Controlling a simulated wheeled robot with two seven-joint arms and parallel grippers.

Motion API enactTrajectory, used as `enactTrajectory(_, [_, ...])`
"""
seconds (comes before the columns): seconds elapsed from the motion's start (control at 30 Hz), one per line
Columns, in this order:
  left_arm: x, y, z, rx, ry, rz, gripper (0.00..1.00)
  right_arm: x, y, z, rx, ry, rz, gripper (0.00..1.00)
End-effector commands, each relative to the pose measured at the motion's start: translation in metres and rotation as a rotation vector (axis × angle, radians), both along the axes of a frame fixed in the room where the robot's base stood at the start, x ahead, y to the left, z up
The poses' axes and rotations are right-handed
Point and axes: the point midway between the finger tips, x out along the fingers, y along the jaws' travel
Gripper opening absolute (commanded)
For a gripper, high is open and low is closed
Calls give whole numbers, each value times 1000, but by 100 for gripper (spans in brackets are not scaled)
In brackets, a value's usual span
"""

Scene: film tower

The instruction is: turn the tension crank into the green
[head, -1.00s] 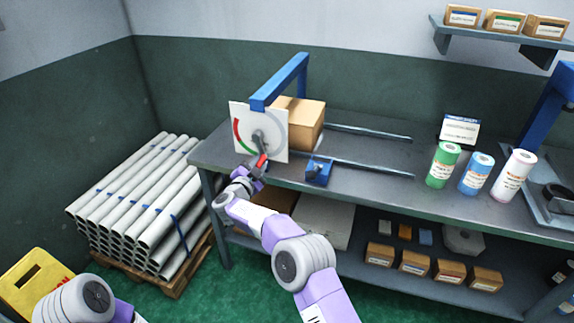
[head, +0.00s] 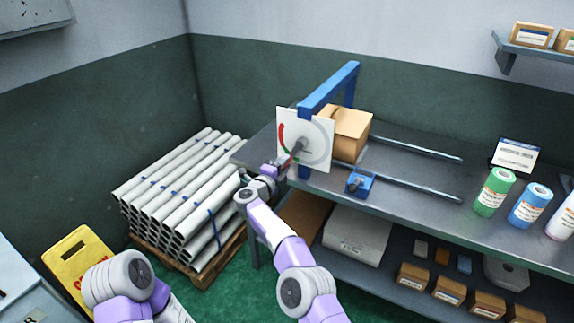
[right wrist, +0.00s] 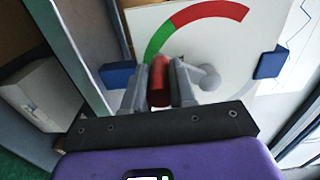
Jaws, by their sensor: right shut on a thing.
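The tension crank has a grey hub (head: 299,147) on a white dial plate (head: 318,128) and a red handle (right wrist: 159,80). My right gripper (head: 286,165) is shut on the red handle, which sits below and left of the hub in the head view. In the right wrist view, my right gripper (right wrist: 161,88) has a finger on each side of the handle. The dial's red arc (right wrist: 210,14) and green arc (right wrist: 159,40) show there, with the handle near the lower end of the green. A pointer cannot be made out. My left gripper is out of view.
The dial hangs by a blue frame (head: 335,86) at the left end of the grey bench. A cardboard box (head: 350,133) stands behind it, and a blue block (head: 360,183) is to its right. Stacked tubes (head: 180,185) and a yellow sign (head: 78,258) are at left.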

Motion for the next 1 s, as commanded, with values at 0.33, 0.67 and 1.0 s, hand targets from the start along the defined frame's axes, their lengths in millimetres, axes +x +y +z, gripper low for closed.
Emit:
enactTrajectory(0.33, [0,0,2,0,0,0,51,-1,7,5,58,-38,9,0])
enactTrajectory(0.67, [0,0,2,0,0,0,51,-1,7,5,59,-40,8,0])
enactTrajectory(1.0, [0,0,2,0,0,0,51,-1,5,4,59,-39,3,51])
